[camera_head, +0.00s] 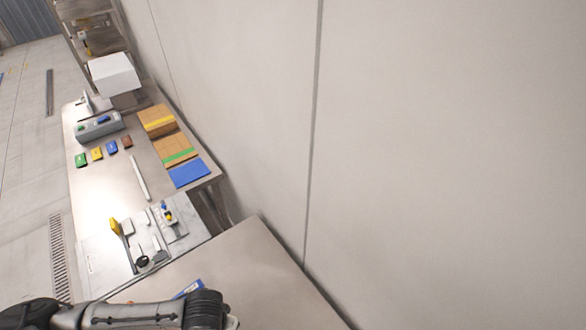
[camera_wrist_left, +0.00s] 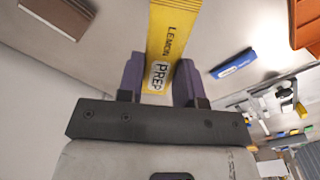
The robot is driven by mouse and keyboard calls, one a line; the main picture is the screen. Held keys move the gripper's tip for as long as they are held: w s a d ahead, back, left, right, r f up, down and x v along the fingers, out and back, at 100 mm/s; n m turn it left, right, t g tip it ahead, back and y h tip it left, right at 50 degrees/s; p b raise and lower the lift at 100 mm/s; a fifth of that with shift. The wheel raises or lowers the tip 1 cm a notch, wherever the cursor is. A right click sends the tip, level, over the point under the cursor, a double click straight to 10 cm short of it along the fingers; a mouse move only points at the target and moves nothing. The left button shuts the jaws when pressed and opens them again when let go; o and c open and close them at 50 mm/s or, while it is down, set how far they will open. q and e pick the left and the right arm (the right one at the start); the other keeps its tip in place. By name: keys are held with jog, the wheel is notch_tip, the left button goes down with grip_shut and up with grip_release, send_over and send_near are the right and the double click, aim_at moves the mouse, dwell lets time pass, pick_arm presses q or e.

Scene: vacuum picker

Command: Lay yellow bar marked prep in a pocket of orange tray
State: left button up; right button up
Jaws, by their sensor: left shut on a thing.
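A yellow bar (camera_wrist_left: 172,45) with "LEMON" and a "PREP" label shows in the left wrist view. My left gripper (camera_wrist_left: 159,80) is shut on it, a purple finger on each side, and its far end runs out of the top of the picture. An orange object (camera_wrist_left: 306,30), likely the orange tray, shows only in part at the top right corner, apart from the bar; its pockets cannot be made out. My right gripper is not in view.
A blue bar (camera_wrist_left: 233,63) lies on the grey table near the held bar. A brown block (camera_wrist_left: 55,17) sits at upper left. In the head view, a near table (camera_head: 258,270) adjoins a workbench with several coloured blocks, a blue panel (camera_head: 189,173) and tools. A wall stands right.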

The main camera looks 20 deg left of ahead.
pick_arm(q)
jog(key=w+d+r+m, duration=0.1)
jog(key=w+d+r, duration=0.1)
jog(key=w+r, duration=0.9)
jog(key=w+d+r, duration=0.2)
jog(key=w+r, duration=0.6)
jog(key=r, duration=0.7)
jog(key=s+r+p, duration=0.4)
jog(key=r+p, duration=0.4)
jog(key=p, duration=0.2)
jog(key=s+r+p, duration=0.5)
jog(key=r+p, duration=0.4)
jog(key=p, duration=0.2)
jog(key=shift+s, duration=0.15)
